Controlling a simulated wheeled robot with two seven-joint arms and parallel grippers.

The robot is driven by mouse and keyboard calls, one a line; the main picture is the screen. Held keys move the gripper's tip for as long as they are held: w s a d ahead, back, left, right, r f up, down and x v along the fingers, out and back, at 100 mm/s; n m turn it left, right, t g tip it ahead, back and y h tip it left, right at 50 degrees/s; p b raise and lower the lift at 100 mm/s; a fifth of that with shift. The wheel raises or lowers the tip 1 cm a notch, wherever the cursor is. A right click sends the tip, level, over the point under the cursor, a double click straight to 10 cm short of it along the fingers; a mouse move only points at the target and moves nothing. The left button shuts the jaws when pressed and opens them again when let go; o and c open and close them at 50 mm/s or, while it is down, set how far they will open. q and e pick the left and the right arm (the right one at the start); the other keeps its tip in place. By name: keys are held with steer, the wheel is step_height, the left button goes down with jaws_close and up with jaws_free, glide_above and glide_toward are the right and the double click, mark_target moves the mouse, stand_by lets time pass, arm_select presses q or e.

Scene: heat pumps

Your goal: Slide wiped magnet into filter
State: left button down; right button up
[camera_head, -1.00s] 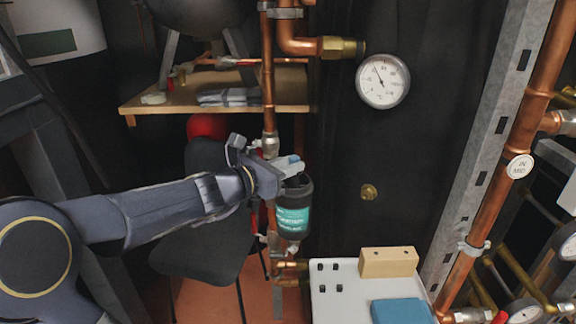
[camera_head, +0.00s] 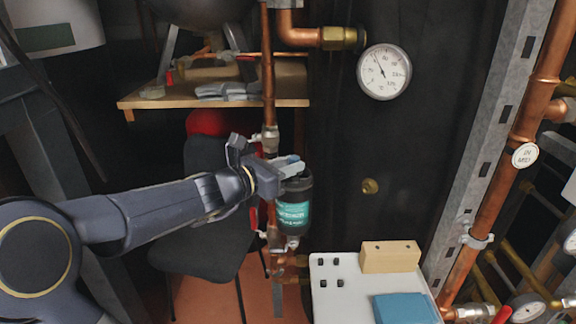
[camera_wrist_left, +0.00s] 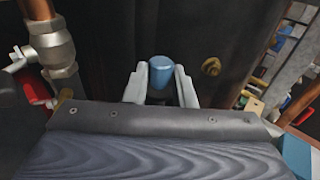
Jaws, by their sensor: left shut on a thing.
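The filter (camera_head: 293,210) is a dark cylinder with a teal label, mounted upright on the copper pipework in the head view. My left gripper (camera_head: 288,166) is at the top of the filter, its fingers just above the rim. In the left wrist view my left gripper (camera_wrist_left: 161,85) is shut on a blue piece (camera_wrist_left: 161,72), which appears to be the top of the magnet. The blue piece also shows small in the head view (camera_head: 289,159). The rest of the magnet is hidden, so I cannot tell how deep it sits in the filter. My right gripper is out of view.
A white tray (camera_head: 345,299) at the lower middle holds a wooden block (camera_head: 390,257) with two holes, a blue cloth (camera_head: 405,308) and several small black pegs. Copper pipe (camera_head: 269,90) and a valve (camera_head: 270,139) stand close to the gripper. A gauge (camera_head: 384,72) hangs behind.

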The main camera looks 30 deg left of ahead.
arm_select(q)
steer(key=shift+f, duration=0.3)
stand_by(0.4)
steer(key=shift+f+b, duration=0.75)
steer(key=shift+b, duration=0.25)
